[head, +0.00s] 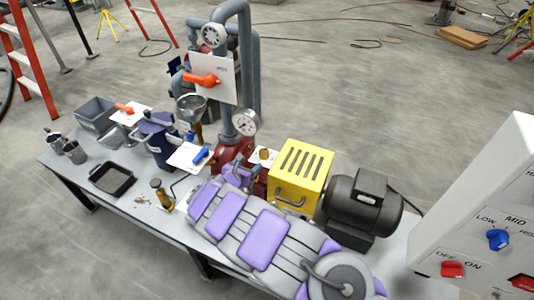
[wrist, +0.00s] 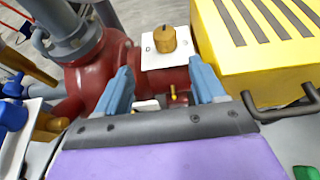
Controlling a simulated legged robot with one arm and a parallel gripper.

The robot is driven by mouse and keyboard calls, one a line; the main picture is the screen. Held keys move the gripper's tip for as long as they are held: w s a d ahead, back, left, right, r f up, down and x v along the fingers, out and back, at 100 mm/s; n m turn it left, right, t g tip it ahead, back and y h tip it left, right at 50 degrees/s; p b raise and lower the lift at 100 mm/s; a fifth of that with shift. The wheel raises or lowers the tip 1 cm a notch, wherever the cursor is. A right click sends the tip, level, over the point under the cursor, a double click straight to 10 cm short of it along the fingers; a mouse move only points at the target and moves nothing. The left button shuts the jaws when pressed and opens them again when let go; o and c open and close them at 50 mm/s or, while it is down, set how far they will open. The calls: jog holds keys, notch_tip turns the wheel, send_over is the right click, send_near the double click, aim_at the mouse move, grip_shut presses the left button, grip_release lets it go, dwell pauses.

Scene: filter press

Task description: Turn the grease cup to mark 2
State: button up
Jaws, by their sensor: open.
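The grease cup (head: 264,154) is a small brass knob on a white plate, between the red pump and the yellow guard. In the wrist view the brass cup (wrist: 165,39) stands on its white plate (wrist: 150,58), above the gap between my fingers. I cannot read any marks on the plate. My gripper (wrist: 162,90) is open, with its two blue-grey fingers apart and nothing between them. It is on the near side of the cup and apart from it. The red pump body lies behind the fingers.
The yellow slotted guard (head: 302,172), with its dark handle (wrist: 285,103), is close on the right. The red pump (wrist: 95,70) is on the left. A blue lever (head: 201,156) on a white plate and a pressure gauge (head: 245,122) stand nearby. A black motor (head: 362,203) lies beyond the guard.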

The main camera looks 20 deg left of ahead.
aim_at(262, 154)
jog(key=x, duration=0.2)
jog(key=d+x, duration=0.1)
jog(key=x, duration=0.2)
jog(key=b+x, duration=0.1)
jog(key=x, duration=0.2)
jog(key=shift+w+d, duration=0.15)
jog(key=shift+d, duration=0.15)
jog(key=w, duration=0.1)
jog(key=w+f, duration=0.1)
jog(key=w, duration=0.1)
jog(key=w+a+f, duration=0.1)
jog(key=shift+w+b, duration=0.3)
jog(key=shift+b, duration=0.05)
jog(key=shift+w+d, duration=0.25)
jog(key=shift+d+r, duration=0.1)
jog(key=shift+d, duration=0.1)
jog(key=shift+a, duration=0.2)
jog(key=c, duration=1)
jog(key=shift+o, duration=0.2)
jog(key=shift+a, duration=0.1)
